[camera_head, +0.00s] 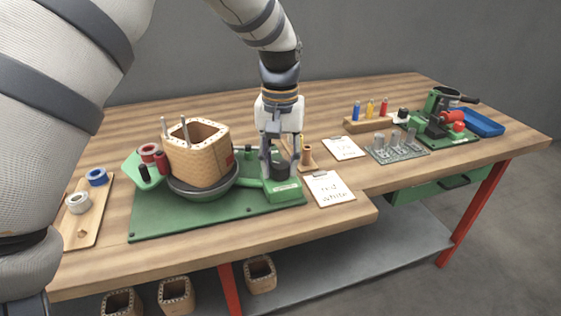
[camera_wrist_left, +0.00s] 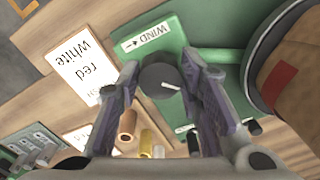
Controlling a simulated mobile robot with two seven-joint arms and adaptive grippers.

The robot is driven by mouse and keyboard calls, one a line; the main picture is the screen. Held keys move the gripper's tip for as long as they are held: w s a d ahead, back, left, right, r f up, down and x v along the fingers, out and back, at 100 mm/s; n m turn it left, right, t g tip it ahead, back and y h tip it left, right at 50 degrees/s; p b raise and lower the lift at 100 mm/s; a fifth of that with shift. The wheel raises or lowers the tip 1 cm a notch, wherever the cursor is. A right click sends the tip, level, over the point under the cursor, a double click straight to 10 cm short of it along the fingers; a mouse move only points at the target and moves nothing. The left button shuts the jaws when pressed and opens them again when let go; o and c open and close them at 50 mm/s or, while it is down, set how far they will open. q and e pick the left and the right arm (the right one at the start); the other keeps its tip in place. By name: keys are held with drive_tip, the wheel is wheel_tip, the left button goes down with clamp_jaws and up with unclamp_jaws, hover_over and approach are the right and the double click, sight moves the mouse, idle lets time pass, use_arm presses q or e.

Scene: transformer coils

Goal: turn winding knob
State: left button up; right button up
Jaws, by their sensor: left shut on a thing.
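The winding station is a green base (camera_head: 150,222) with a coil core (camera_head: 200,160) on a dark round turntable (camera_head: 205,192). A dark round knob (camera_wrist_left: 163,82) with a white pointer line sits on its green panel beside a "WIND" label (camera_wrist_left: 146,38). My left gripper (camera_head: 278,165) reaches down over this panel. In the left wrist view its fingers (camera_wrist_left: 160,65) stand on either side of the knob, shut on it. In the head view the fingers mostly hide the knob. My right gripper is not in view.
A "red white" card (camera_head: 329,189) lies right of the panel, with small spools (camera_head: 307,158) behind it. Wire spools (camera_head: 96,177) stand on a board at the left. A second green station (camera_head: 445,130) and blue tray (camera_head: 483,123) are at the right.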

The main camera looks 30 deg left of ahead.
sight(280, 164)
use_arm(q)
drive_tip(key=shift+m, duration=1.6)
drive_tip(key=shift+a+m, duration=0.1)
drive_tip(key=shift+m, duration=0.7)
drive_tip(key=o, duration=1.1)
drive_tip(key=shift+o, duration=0.2)
wheel_tip(280, 164, up, 12)
